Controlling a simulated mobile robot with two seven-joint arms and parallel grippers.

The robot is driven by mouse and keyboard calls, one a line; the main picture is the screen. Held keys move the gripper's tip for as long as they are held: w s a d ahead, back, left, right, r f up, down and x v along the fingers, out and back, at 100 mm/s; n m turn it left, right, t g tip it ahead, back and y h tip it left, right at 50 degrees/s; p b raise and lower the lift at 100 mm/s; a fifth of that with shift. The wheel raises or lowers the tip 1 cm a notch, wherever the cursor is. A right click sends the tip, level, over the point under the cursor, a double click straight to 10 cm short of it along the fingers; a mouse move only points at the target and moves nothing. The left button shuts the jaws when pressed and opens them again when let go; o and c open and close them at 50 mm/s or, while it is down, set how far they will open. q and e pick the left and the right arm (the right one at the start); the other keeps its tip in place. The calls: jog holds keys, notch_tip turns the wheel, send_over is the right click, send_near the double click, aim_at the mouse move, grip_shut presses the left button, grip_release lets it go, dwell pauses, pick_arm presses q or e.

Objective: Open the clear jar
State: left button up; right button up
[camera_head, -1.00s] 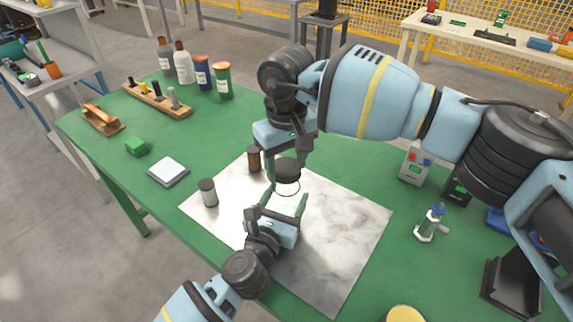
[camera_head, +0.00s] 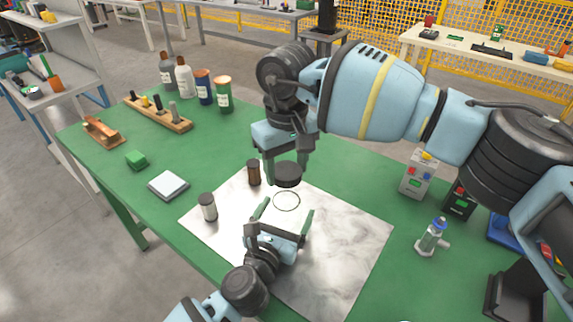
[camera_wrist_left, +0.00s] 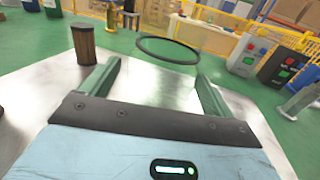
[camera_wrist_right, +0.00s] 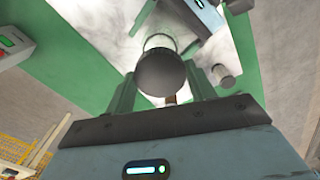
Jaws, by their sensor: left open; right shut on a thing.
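The clear jar (camera_head: 287,201) stands on the marble sheet and shows mainly as a thin dark rim ring. It also shows in the left wrist view (camera_wrist_left: 168,50); its see-through walls are hard to make out. A dark round lid (camera_head: 287,176) is apart from the jar, just above its rim. My right gripper (camera_head: 286,170) points down and is shut on the lid, which also shows between its fingers in the right wrist view (camera_wrist_right: 161,72). My left gripper (camera_head: 286,209) is open, low at the jar, with a finger on each side; I cannot tell whether they touch it.
A brown jar (camera_head: 253,173) and a pale jar with dark lid (camera_head: 208,208) stand close by on the marble sheet (camera_head: 345,235). The right part of the sheet is clear.

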pick_arm(q)
jog(key=v, duration=1)
jog(key=shift+s+a+f, duration=0.1)
jog(key=shift+s+f, duration=0.05)
jog(key=shift+s, duration=0.1)
pick_arm(e)
jog(key=shift+r, duration=0.3)
pick_arm(q)
jog(key=shift+s+a, duration=0.2)
jog(key=shift+s, duration=0.45)
pick_arm(e)
jog(key=shift+f, duration=0.1)
